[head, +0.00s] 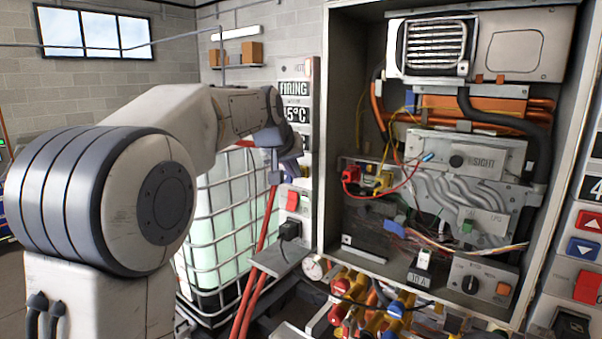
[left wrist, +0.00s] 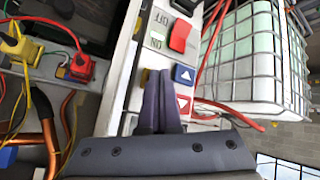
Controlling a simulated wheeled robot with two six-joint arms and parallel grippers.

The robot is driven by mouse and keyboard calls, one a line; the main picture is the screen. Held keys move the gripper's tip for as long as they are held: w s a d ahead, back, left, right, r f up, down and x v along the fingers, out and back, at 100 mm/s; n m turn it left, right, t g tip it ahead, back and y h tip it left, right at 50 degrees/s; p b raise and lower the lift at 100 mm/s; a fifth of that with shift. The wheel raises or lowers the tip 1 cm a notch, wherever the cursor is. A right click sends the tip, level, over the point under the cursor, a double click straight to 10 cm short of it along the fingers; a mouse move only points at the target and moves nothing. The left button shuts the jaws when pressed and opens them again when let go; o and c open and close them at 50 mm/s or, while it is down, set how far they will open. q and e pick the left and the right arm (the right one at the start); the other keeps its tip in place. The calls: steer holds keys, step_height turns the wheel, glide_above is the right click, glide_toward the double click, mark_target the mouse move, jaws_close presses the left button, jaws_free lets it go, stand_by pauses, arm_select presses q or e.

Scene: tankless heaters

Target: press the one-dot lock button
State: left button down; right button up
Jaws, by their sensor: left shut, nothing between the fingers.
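My left gripper (head: 293,170) is at the narrow control panel (head: 307,215) on the left side of the open heater cabinet, in the head view. In the left wrist view its two dark fingers (left wrist: 158,75) are together and empty, with their tips over the panel face. Beside the fingers are a blue arrow button (left wrist: 184,74) and a red arrow button (left wrist: 184,104). I cannot make out a one-dot mark on any button; the fingers cover part of the panel. I cannot tell whether the tips touch it. My right gripper is not in view.
A red rocker switch (left wrist: 180,36) sits beyond the fingertips. The open heater cabinet (head: 330,120) holds wires and pipes. Red hoses (head: 262,245) and a caged white tank (head: 225,200) stand left of it. Another panel with arrow buttons (head: 585,235) is at the far right.

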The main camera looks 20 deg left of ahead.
arm_select(q)
steer(key=shift+w, duration=0.15)
steer(key=shift+s+a+b, duration=0.2)
steer(key=shift+s+b, duration=0.2)
steer(key=shift+s, duration=0.3)
steer(key=s+b, duration=0.1)
steer(key=s, duration=0.1)
steer(key=s+a+b, duration=0.2)
steer(key=s, duration=0.1)
steer(key=shift+s, duration=0.3)
stand_by(0.3)
